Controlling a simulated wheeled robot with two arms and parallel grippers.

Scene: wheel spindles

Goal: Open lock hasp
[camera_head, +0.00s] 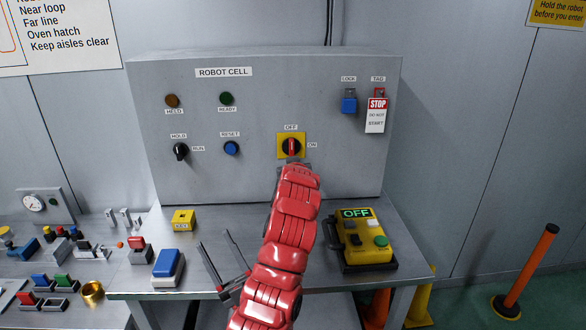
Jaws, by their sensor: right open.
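A blue padlock (349,105) hangs under the LOCK label on the grey panel. A white and red STOP tag (376,116) hangs under the TAG label, with a small red loop-shaped part (379,92) above it. I cannot tell for sure which part is the lock hasp. A red-handled rotary switch (291,146) on a yellow plate sits between OFF and ON labels. My left gripper is not in view.
A yellow control box (362,240) with an OFF display stands right of my arm. A blue-topped block (168,264) and a small yellow block (183,221) stand on the left of the bench (205,285). Several small parts crowd the far-left table. An orange post (531,266) stands at right.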

